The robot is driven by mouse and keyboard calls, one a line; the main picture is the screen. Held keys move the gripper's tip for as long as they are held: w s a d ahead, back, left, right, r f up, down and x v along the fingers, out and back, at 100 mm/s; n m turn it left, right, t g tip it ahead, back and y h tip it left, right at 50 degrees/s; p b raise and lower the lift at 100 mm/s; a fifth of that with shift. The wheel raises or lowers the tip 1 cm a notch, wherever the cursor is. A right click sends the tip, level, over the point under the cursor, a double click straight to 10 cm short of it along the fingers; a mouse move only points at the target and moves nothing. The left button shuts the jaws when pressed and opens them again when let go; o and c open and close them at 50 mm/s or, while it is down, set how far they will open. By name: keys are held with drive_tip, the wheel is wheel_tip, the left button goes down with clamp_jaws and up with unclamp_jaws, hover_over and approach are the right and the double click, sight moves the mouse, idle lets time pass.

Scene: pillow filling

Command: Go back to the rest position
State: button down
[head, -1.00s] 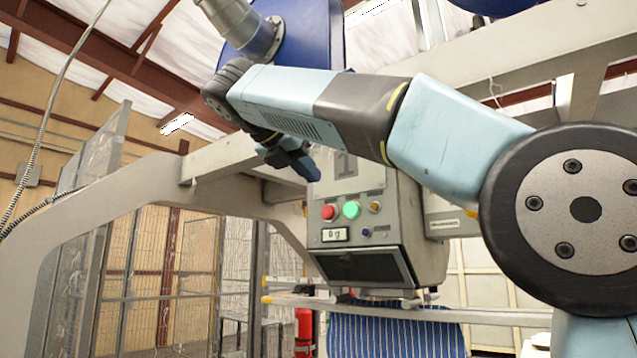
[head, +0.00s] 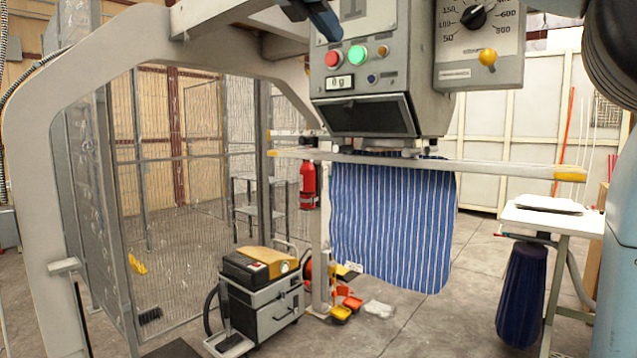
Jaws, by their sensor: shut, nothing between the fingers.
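Most of my arm is cut off above the frame; a dark joint and a light blue link of mine show at the right edge. A blue striped pillow cover (head: 391,225) hangs below the box.
A horizontal bar (head: 490,167) with yellow ends crosses below the box. A dial panel (head: 478,45) is right of it. A mesh fence (head: 100,200) is at left.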

drive_tip(key=s+d+f+m+g+y, duration=0.1)
drive_tip(key=s+d+f+m+g, duration=0.15)
drive_tip(key=d+f+m, duration=0.55)
drive_tip(key=s+d+f+m+g+y, duration=0.1)
drive_tip(key=s+d+f+m+y, duration=0.15)
drive_tip(key=d+f, duration=0.7)
drive_tip(key=s+d+f+m+y, duration=0.1)
drive_tip(key=s+f+m, duration=0.3)
drive_tip(key=f, duration=0.4)
drive_tip(key=s+d+f+m+y, duration=0.1)
drive_tip(key=s+f+m, duration=0.3)
drive_tip(key=f, duration=0.5)
drive_tip(key=s+d+f+m+y, duration=0.1)
drive_tip(key=s+d+f+m, duration=0.1)
drive_tip(key=s+f+m, duration=0.3)
wheel_tip(320, 180, down, 4)
drive_tip(key=m+g, duration=0.1)
drive_tip(key=m, duration=0.2)
drive_tip(key=shift+y, duration=0.35)
drive_tip(key=shift+d+f, duration=0.15)
